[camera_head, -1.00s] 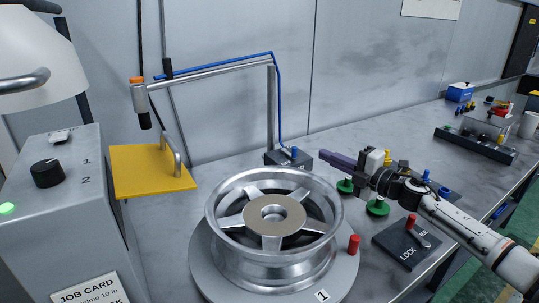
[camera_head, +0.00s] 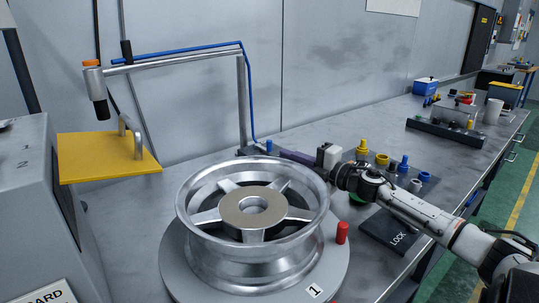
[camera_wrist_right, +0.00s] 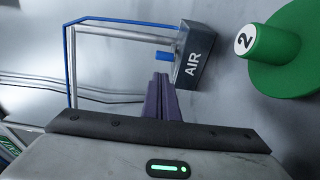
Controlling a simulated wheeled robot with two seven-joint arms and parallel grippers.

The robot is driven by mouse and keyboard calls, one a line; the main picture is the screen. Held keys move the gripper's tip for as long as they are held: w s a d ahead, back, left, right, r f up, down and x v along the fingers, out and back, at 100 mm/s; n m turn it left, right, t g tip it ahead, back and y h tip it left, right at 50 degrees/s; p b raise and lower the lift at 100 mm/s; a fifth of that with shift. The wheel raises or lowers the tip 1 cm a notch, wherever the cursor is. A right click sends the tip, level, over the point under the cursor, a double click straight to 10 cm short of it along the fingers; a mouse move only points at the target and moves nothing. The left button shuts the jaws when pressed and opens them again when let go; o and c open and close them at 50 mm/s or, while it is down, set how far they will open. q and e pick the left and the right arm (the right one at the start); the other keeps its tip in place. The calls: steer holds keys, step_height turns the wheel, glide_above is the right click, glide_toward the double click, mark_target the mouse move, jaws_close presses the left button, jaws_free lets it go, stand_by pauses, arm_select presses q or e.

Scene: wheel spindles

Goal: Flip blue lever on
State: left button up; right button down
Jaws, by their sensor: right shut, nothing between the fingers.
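The blue lever (camera_head: 269,146) is a small blue peg on the dark AIR box behind the wheel. In the right wrist view the blue lever (camera_wrist_right: 162,56) sticks out from the side of the AIR box (camera_wrist_right: 197,58). My right gripper (camera_head: 284,154) has purple fingers, shut and empty. In the head view the fingers hide most of the box. In the wrist view the fingertips (camera_wrist_right: 160,78) are just below the lever and close to the box; whether they touch is unclear. My left gripper is not in view.
The silver wheel (camera_head: 258,200) stands on a round plate in front of the fingers, with a red peg (camera_head: 342,232) beside it. A green spindle marked 2 (camera_wrist_right: 262,40) is right of the fingers. The blue-hosed pipe (camera_head: 180,60) rises behind. A LOCK plate (camera_head: 390,232) lies under my right arm.

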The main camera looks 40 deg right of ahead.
mark_target(269, 149)
steer(key=w+b, duration=0.1)
steer(key=w, duration=0.3)
steer(key=shift+w+a, duration=0.1)
steer(key=shift+w, duration=1.2)
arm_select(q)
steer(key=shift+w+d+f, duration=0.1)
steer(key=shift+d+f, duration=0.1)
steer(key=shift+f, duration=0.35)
arm_select(e)
steer(key=shift+w+a, duration=0.15)
steer(key=shift+w, duration=0.4)
steer(key=shift+f, duration=0.1)
steer(key=d, duration=0.3)
steer(key=shift+s, duration=0.25)
steer(key=shift+d, duration=0.3)
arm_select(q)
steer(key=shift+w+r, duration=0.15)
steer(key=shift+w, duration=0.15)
